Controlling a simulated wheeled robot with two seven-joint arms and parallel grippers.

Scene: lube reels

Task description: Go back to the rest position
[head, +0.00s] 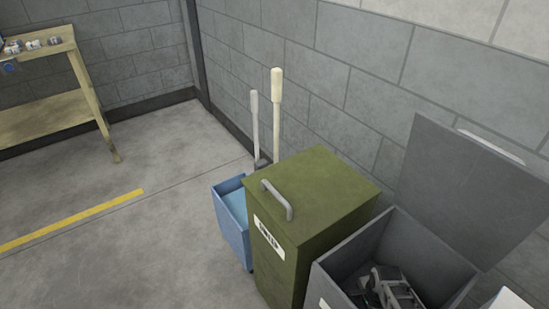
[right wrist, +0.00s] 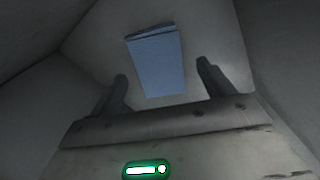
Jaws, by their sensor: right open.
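My right gripper (head: 392,288) is down inside the open grey bin (head: 346,262) at the bottom right of the head view. In the right wrist view the fingers of my right gripper (right wrist: 162,72) are spread apart with nothing between them. Beyond the fingertips a flat, folded blue item (right wrist: 155,62) lies on the bin's floor, apart from the fingers. The bin's walls surround the gripper. My left gripper is in neither view.
The grey bin's lid (head: 470,195) stands raised by the wall. A closed green bin (head: 325,190) with a handle stands left of it, then a blue bucket (head: 232,220) with upright handles behind. A wooden bench (head: 45,115) stands far left. Floor at left is clear.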

